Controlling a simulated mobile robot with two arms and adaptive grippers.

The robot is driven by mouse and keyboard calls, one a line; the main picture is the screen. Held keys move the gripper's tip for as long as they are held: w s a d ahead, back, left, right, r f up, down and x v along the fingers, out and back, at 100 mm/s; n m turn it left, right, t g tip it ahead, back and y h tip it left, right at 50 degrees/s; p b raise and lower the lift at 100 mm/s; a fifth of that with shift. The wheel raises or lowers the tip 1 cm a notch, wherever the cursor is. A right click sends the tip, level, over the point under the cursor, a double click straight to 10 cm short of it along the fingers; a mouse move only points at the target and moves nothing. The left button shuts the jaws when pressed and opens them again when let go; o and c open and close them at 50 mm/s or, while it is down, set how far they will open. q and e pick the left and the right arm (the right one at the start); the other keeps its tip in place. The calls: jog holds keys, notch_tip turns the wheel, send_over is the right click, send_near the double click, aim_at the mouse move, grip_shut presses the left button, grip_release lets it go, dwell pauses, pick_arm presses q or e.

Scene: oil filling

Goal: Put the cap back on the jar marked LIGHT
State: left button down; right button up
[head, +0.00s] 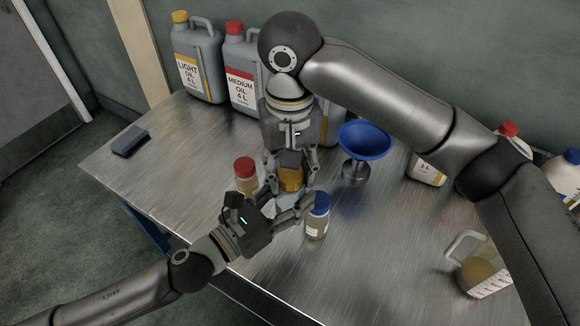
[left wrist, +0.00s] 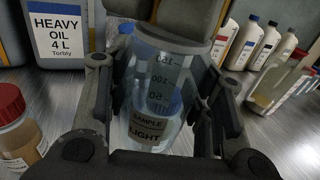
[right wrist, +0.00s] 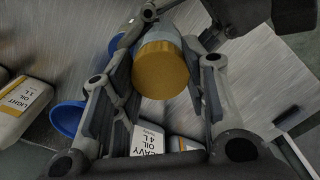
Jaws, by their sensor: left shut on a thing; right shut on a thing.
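The clear jar marked LIGHT (left wrist: 146,132) stands upright between the fingers of my left gripper (left wrist: 165,112), which is shut on it. It looks empty, with volume marks on its side. In the head view only a pale bit of the jar (head: 287,199) shows between the grippers. The yellow cap (head: 291,179) is between the fingers of my right gripper (head: 290,182), which points down and is shut on it, right above the jar. The right wrist view shows the cap (right wrist: 160,70) lined up with the jar. Whether the cap is seated on the rim is hidden.
A red-capped jar (head: 245,180) stands close left of the grippers, a blue-capped jar (head: 317,218) close right. A blue funnel (head: 364,141) is on a stand behind. Oil jugs (head: 198,60) line the back. A clear measuring jug (head: 480,272) is at right. The front left table is clear.

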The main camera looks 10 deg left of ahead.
jog(key=m, duration=0.4)
jog(key=o, duration=1.1)
jog(key=shift+r, duration=2.25)
